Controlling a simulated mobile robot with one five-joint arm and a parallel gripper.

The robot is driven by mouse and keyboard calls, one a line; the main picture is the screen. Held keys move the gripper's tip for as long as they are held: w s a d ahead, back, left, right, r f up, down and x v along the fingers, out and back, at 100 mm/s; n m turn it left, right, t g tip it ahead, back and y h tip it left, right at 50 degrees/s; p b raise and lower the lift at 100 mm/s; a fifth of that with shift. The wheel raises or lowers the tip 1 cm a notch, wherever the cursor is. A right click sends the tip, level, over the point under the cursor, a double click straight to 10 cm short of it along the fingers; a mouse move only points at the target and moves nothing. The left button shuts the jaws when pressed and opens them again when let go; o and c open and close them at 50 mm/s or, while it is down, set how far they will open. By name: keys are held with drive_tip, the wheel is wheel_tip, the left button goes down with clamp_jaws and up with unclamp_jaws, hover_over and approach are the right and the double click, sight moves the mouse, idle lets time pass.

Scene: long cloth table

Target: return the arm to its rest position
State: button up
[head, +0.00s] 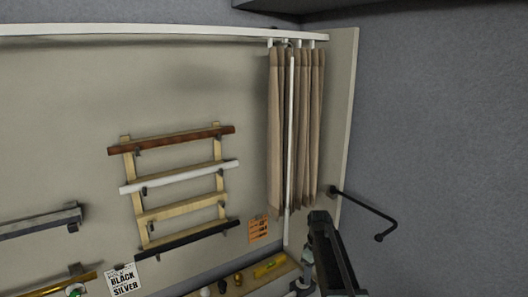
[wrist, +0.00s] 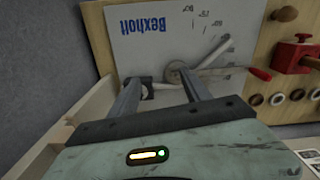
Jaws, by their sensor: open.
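My gripper (wrist: 157,84) shows in the wrist view with its two grey fingers apart and nothing held between them. Beyond the fingertips is a white panel (wrist: 150,45) with the upside-down word "Bexholt", and a pale rod-like part lies behind the fingers. I cannot tell whether the fingers touch it. In the head view a dark part of my arm (head: 334,258) rises at the bottom, right of centre, beside the curtain's lower end. The fingertips cannot be made out there.
The head view shows a wooden rack (head: 180,185) with rods, a brown curtain (head: 310,130) with a white pole (head: 290,150), a black bent bar (head: 365,207), and a low shelf (head: 200,292) with small items. The wrist view shows a wooden board (wrist: 262,90) with a red block (wrist: 293,55).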

drive_tip(key=s+a+f+b, duration=0.1)
drive_tip(key=s+f+b, duration=0.7)
drive_tip(key=f+b, duration=0.4)
drive_tip(key=s+f+m+b, duration=0.3)
drive_tip(key=s+m, duration=0.5)
drive_tip(key=s, duration=0.3)
drive_tip(key=shift+a+f+m, duration=0.15)
drive_tip(key=shift+f+m, duration=0.15)
drive_tip(key=shift+f, duration=0.55)
